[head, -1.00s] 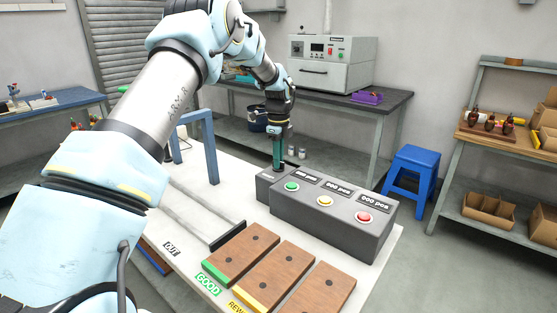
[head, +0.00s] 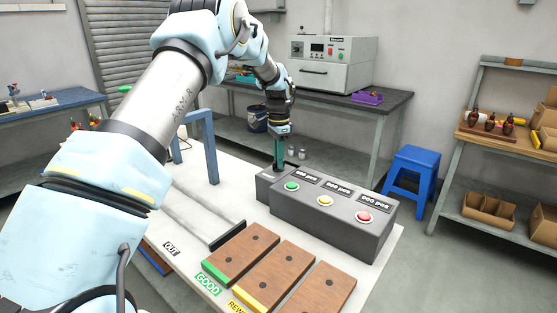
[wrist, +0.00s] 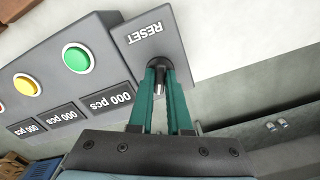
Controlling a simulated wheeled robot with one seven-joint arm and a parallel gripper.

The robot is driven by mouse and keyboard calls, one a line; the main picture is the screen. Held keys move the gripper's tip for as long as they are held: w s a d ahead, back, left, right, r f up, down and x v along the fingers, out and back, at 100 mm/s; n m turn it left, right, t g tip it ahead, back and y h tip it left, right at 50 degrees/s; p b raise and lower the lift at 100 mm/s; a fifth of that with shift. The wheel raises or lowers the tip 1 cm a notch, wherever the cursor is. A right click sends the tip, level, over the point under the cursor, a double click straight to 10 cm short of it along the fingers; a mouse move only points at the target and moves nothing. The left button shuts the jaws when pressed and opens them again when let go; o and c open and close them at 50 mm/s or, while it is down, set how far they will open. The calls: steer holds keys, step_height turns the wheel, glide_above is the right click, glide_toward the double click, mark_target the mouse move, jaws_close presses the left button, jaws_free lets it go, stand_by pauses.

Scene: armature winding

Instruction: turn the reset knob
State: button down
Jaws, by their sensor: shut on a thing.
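The reset knob (wrist: 163,82) is a small dark knob on the end of the grey counter box (wrist: 112,42), beside the "RESET" label. My gripper (wrist: 162,68) has green fingers, and their tips are closed on the knob, which partly hides it. In the head view my gripper (head: 278,165) points down at the back left end of the counter box (head: 345,222). The knob is hidden there behind the fingers. The box carries a green button (head: 291,186), a yellow button (head: 325,201) and a red button (head: 363,216), with displays reading "000 pcs".
Wooden boards (head: 275,273) lie in front of the box on the white table. A blue frame (head: 210,145) stands left of my gripper. A blue stool (head: 413,178) and a shelf with bins (head: 487,208) stand to the right. Small metal cylinders (wrist: 275,125) are near the gripper.

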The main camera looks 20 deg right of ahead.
steer(key=n, duration=0.5)
stand_by(0.6)
steer(key=c, duration=0.9)
jaws_free()
steer(key=shift+o, duration=0.2)
step_height(320, 180, up, 11)
steer(key=b, duration=0.2)
steer(key=shift+f, duration=0.1)
